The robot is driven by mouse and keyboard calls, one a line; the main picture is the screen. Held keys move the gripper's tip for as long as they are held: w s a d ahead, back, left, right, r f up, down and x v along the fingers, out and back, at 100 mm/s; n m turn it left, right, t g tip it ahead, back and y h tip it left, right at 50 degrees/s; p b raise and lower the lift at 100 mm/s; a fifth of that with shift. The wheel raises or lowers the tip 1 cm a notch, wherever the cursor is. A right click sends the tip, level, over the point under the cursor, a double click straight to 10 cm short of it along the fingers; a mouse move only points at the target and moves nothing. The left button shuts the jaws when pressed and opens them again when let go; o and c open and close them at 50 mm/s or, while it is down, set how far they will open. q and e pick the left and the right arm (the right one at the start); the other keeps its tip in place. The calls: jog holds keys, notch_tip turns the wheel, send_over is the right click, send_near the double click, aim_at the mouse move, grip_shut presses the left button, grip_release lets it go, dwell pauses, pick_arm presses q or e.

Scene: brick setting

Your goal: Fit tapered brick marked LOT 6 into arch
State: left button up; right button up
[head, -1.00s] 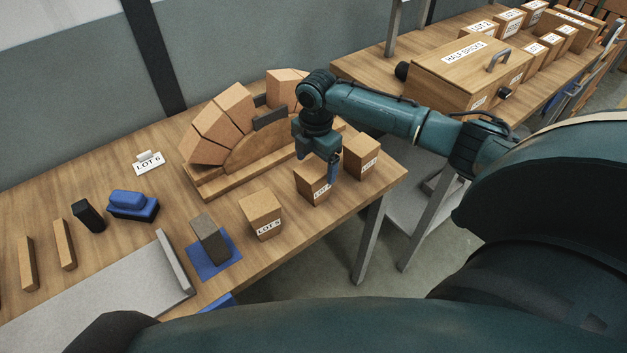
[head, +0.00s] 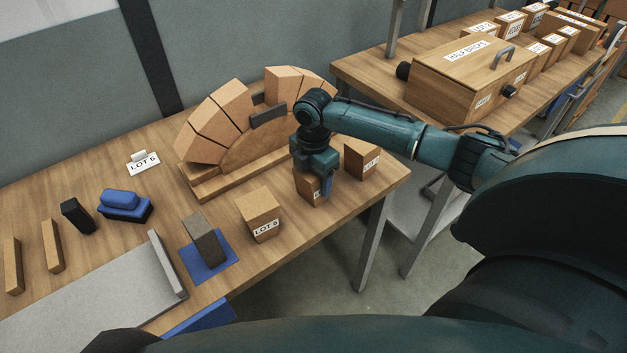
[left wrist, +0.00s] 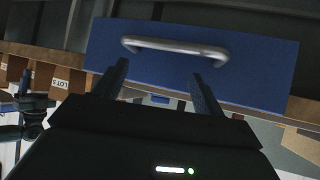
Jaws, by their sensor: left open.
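The arch (head: 222,112) of tan tapered bricks stands on a wooden base at the back of the bench, around a curved wooden form (head: 255,148). A gap shows near its top, beside a dark grey block. Three loose labelled bricks stand along the front: a left one (head: 260,211), a middle one (head: 307,187) and a right one (head: 362,158). My left gripper (left wrist: 160,72) is open and empty before a blue drawer's handle (left wrist: 175,48).
A LOT 6 card (head: 143,163) stands on the bench left of the arch. A blue brush-like block (head: 124,206), a dark block (head: 77,215), a grey-brown block (head: 203,238) on a blue mat, and a grey tray (head: 90,295) occupy the left. A HALF BRICKS box (head: 468,72) stands on the rear bench.

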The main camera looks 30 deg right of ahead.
jog(key=c, duration=0.8)
